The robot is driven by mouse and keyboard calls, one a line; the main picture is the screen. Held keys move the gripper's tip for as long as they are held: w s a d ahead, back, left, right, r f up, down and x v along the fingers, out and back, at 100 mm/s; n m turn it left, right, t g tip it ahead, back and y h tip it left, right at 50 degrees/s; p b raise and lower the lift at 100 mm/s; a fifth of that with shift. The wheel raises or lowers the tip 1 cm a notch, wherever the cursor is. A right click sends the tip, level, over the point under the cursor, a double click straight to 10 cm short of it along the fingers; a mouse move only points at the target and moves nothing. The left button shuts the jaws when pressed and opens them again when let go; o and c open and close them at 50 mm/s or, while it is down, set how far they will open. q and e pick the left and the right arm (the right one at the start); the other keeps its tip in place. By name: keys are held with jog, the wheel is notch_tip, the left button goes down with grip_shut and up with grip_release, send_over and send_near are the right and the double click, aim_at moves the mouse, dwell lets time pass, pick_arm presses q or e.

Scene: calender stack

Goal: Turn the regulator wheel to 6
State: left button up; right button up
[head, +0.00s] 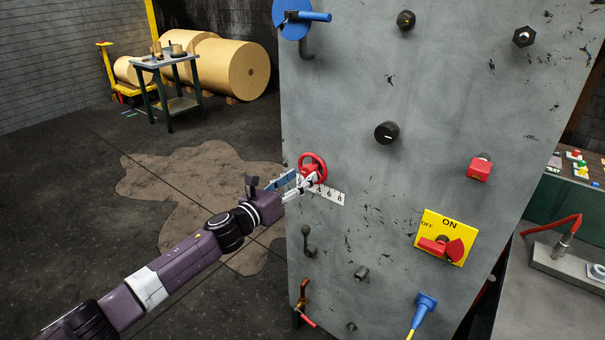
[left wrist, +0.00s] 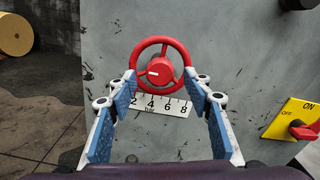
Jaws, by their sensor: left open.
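The red regulator wheel (head: 314,167) is mounted on the grey panel, near its left edge in the head view. In the left wrist view the wheel (left wrist: 160,68) is a spoked ring with a red hub and a small white mark on the hub's left side. A white scale plate (left wrist: 160,106) below it reads 2, 4, 6, 8 with "bar". My left gripper (head: 300,182) is open in front of the wheel. In the left wrist view its blue-padded fingers (left wrist: 163,97) stand apart below the wheel's left and right sides. I cannot tell whether they touch the rim. My right gripper is out of view.
The grey panel (head: 430,110) also carries a black knob (head: 387,132), a yellow ON/OFF switch plate (head: 459,222), a blue plug (head: 422,310) and a grey lever (head: 308,240). A small table (head: 165,60) and paper rolls (head: 235,68) stand far back left. The floor between is open.

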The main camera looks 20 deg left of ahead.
pick_arm(q)
jog(key=shift+x, duration=0.9)
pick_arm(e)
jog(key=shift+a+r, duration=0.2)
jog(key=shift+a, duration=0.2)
pick_arm(q)
jog(key=shift+c, duration=0.4)
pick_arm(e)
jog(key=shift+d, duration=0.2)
pick_arm(q)
jog(key=shift+c, duration=1.2)
jog(key=c, duration=0.8)
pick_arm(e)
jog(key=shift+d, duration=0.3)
pick_arm(q)
jog(key=shift+n, duration=0.3)
